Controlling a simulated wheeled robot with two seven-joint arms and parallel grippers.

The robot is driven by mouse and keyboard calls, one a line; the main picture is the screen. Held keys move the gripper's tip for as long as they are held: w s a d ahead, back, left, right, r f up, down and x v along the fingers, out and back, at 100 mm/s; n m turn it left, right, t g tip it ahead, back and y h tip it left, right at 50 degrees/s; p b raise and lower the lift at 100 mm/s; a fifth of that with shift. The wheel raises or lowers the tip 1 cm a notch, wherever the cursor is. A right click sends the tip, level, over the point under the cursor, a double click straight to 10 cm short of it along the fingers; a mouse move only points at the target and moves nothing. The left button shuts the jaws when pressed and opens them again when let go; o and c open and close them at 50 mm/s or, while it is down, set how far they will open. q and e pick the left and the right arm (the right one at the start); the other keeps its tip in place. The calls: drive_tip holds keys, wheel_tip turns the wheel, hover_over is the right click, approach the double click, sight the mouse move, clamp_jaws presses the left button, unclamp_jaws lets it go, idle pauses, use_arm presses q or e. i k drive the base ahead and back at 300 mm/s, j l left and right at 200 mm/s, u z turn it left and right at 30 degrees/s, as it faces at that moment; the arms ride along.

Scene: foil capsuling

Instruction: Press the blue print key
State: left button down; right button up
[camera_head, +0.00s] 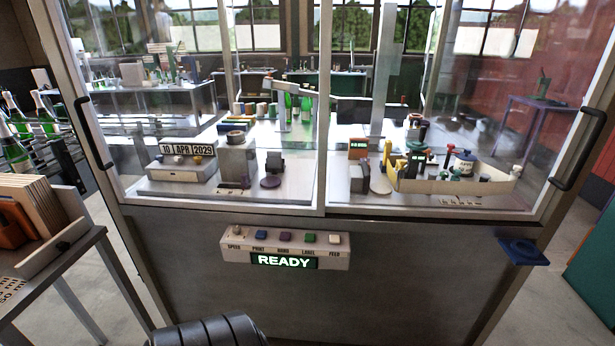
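The blue print key (261,235) sits on a pale control box (341,255) fixed to the front of the glazed machine, below its windows. The word PRINT is on the box under the key. A knob (237,231) marked SPEED is to its left. A purple key (285,237), a green key (309,238) marked LABEL and a cream key (335,239) marked FEED are to its right. The display (287,262) below the keys reads READY in lit letters. Neither of my grippers is in view, and nothing touches the keys.
Behind the glass, a date block (188,149) reads 10 APR 2029. Black door handles (92,132) stick out at both sides. A blue bracket (523,251) juts from the right front. A table with cartons (40,205) stands at left.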

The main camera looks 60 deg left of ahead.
sight(260, 233)
drive_tip(key=u, duration=2.05)
